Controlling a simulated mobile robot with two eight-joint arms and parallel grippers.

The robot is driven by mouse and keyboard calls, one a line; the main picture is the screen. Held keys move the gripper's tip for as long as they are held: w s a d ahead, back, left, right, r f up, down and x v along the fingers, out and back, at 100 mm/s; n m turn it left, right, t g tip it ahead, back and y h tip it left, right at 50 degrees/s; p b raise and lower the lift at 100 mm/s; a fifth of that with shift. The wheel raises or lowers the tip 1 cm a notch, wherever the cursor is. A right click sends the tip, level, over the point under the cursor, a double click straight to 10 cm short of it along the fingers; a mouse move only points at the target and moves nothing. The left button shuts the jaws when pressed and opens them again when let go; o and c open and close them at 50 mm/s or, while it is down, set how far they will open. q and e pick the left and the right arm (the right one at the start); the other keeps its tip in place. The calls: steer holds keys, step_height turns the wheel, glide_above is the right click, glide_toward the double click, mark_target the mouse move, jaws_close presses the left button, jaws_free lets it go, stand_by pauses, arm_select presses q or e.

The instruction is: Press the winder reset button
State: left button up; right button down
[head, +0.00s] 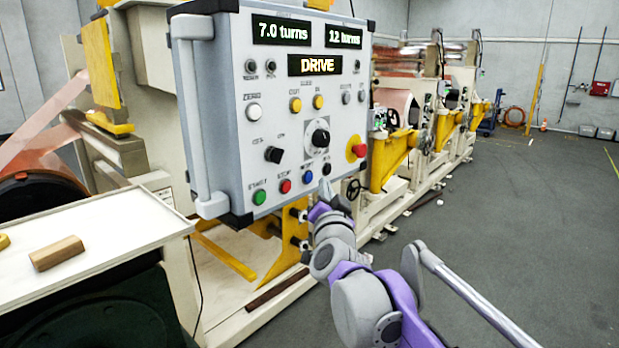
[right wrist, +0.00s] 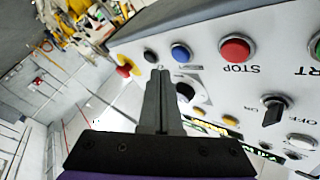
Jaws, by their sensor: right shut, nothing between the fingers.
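The grey winder control panel (head: 225,110) shows large in the head view, with lit displays reading 7.0 turns, 12 turns and DRIVE. Along its bottom row are a green start button (head: 259,197), a red stop button (head: 285,186), a blue button (head: 308,177) and a black button (head: 327,169). The labels of the blue and black ones are too small to read surely. My right gripper (head: 325,188) is shut and empty, just below the black button.
A red emergency knob (head: 359,150) on yellow stands out at the panel's right side. A black dial (head: 318,138) sits above the bottom row. A white table (head: 110,245) with a wooden block (head: 57,253) is at left. Grey floor (head: 530,220) is open at right.

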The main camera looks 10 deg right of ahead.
steer(key=shift+s+d+p, duration=0.25)
steer(key=shift+s+d, duration=0.3)
steer(key=shift+s, duration=0.2)
steer(key=shift+s+d+p, duration=0.2)
steer(key=shift+s+d, duration=0.35)
steer(key=shift+s, duration=0.15)
